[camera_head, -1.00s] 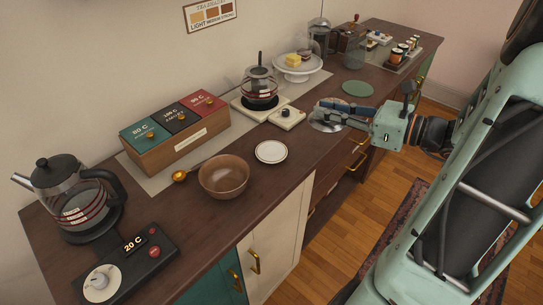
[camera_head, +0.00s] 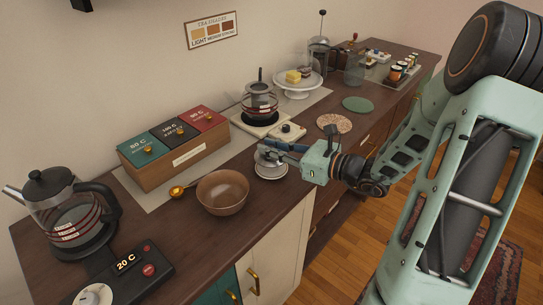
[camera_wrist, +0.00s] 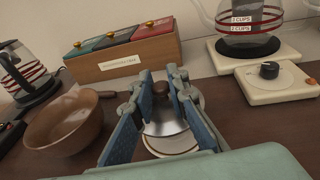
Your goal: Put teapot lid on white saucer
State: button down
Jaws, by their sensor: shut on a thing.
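The teapot lid (camera_wrist: 168,127) is silvery with a brown knob. In the wrist view my gripper (camera_wrist: 161,84) is shut on the knob, with a blue-padded finger on each side. The white saucer (camera_wrist: 170,146) lies directly below the lid, its dark-lined rim showing around the lower edge. In the head view the lid (camera_head: 266,158) is over the saucer (camera_head: 271,174), partly hidden by my gripper (camera_head: 272,150). I cannot tell whether the lid touches the saucer.
A brown bowl (camera_head: 222,193) stands left of the saucer. A white scale-like device with a knob (camera_head: 288,132) and a glass teapot on a warmer (camera_head: 259,100) are behind. A patterned round trivet (camera_head: 334,123) and a green one (camera_head: 356,104) lie bare to the right.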

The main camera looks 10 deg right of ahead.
jog(key=shift+d+f, duration=0.1)
jog(key=shift+f, duration=1.15)
jog(key=shift+f, duration=0.15)
jog(key=c, duration=1.9)
grip_release()
jog(key=shift+d+r, duration=0.1)
jog(key=shift+r, duration=0.15)
jog(key=v, duration=1.2)
jog(key=shift+s+f+p, duration=0.1)
jog(key=shift+f+p, duration=0.1)
jog(key=shift+p, duration=0.15)
